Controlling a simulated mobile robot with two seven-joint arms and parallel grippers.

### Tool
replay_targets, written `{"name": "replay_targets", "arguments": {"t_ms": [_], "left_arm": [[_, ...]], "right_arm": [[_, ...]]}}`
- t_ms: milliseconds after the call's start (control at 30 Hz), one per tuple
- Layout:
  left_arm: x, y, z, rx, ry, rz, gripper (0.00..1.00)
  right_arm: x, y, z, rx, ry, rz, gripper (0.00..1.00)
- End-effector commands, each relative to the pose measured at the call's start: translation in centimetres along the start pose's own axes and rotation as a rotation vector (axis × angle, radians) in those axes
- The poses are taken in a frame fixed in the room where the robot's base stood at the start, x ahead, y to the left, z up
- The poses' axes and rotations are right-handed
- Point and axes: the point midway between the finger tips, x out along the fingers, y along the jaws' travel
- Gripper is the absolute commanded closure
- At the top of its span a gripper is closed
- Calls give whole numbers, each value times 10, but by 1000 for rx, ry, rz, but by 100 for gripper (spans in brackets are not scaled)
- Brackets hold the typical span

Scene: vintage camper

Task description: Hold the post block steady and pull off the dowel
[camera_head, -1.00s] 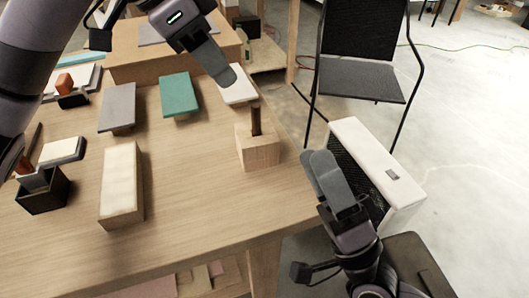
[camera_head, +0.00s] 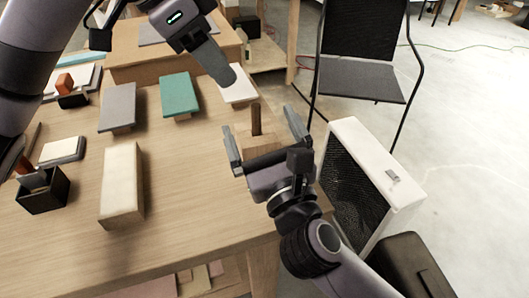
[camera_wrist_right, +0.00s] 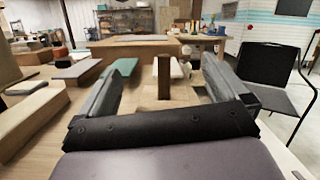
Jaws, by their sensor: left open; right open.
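The post block (camera_head: 262,144) is a light wooden block near the right edge of the table. The dark brown dowel (camera_head: 256,119) stands upright out of its top. The dowel also shows in the right wrist view (camera_wrist_right: 164,78), between the fingers. My right gripper (camera_head: 262,130) is open, with one finger on each side of the block in the picture; I cannot tell whether they touch it. Its body hides the block's near lower part. My left gripper (camera_head: 222,72) is above and behind the block, apart from it, its fingers seen edge-on, and it holds nothing visible.
A long pale block (camera_head: 121,185), a teal block (camera_head: 179,94), a grey block (camera_head: 117,106) and a white block (camera_head: 238,92) lie on the table (camera_head: 180,225). A dark box (camera_head: 42,195) stands at left. A white heater (camera_head: 372,190) and a black chair (camera_head: 362,75) stand to the right.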

Motion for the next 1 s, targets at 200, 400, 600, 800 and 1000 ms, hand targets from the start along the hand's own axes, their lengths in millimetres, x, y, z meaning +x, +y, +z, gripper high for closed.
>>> {"name": "replay_targets", "arguments": {"t_ms": [200,400,600,800,1000], "left_arm": [[0,0,0,0,0,0,57],[0,0,0,0,0,0,57],[0,0,0,0,0,0,57],[0,0,0,0,0,0,57],[0,0,0,0,0,0,57]], "right_arm": [[-15,6,-40,149,178,-42,0],[-6,6,-48,169,205,-50,0],[22,5,-54,165,204,-50,0],[44,5,-58,165,204,-48,0],[52,4,-60,166,205,-48,0]]}}
